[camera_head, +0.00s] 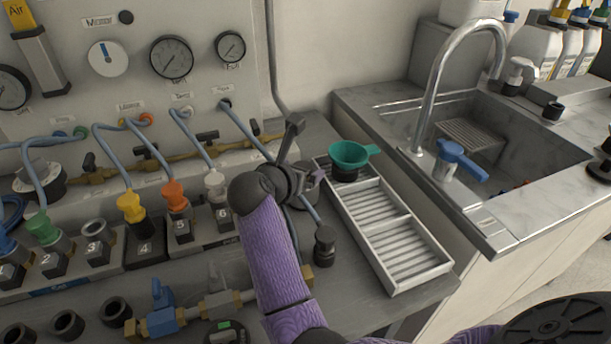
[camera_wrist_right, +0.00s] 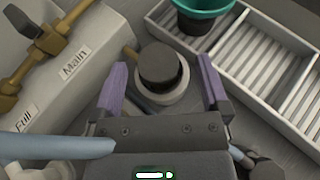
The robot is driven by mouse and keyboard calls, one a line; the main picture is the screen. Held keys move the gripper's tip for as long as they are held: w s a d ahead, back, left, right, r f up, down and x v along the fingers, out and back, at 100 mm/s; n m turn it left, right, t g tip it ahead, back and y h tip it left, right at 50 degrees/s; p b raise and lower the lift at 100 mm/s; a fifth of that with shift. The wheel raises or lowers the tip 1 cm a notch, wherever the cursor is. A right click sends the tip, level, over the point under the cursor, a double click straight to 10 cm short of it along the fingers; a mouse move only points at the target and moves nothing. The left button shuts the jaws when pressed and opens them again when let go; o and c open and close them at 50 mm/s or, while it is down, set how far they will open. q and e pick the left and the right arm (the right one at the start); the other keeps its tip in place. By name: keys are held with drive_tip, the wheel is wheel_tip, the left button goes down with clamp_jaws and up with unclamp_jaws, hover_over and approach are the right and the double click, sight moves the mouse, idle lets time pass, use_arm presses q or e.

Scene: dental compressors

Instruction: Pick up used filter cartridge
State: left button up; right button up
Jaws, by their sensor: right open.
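A dark, round-topped cylinder (camera_wrist_right: 160,65) sits upright in a pale round holder (camera_wrist_right: 165,95) in the right wrist view. It may be the used filter cartridge; no label shows. My right gripper (camera_wrist_right: 162,72) is open, with one purple finger on each side of the cylinder and visible gaps between. In the head view my right gripper (camera_head: 306,174) is over the bench, left of the tray, and hides most of the holder (camera_head: 304,198). My left gripper is not in view.
A grey slatted tray (camera_head: 436,268) stands to the right, with a green funnel (camera_head: 349,154) over a black cup at its far end. A small black-capped fitting (camera_head: 324,246) is close by. Brass piping (camera_head: 190,158) and valves run left. The tray's near part is empty.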

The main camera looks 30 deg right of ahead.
drive_tip(key=shift+x, duration=0.95)
drive_tip(key=shift+a+r, duration=0.15)
drive_tip(key=shift+a, duration=0.2)
drive_tip(key=shift+c, duration=0.3)
clamp_jaws()
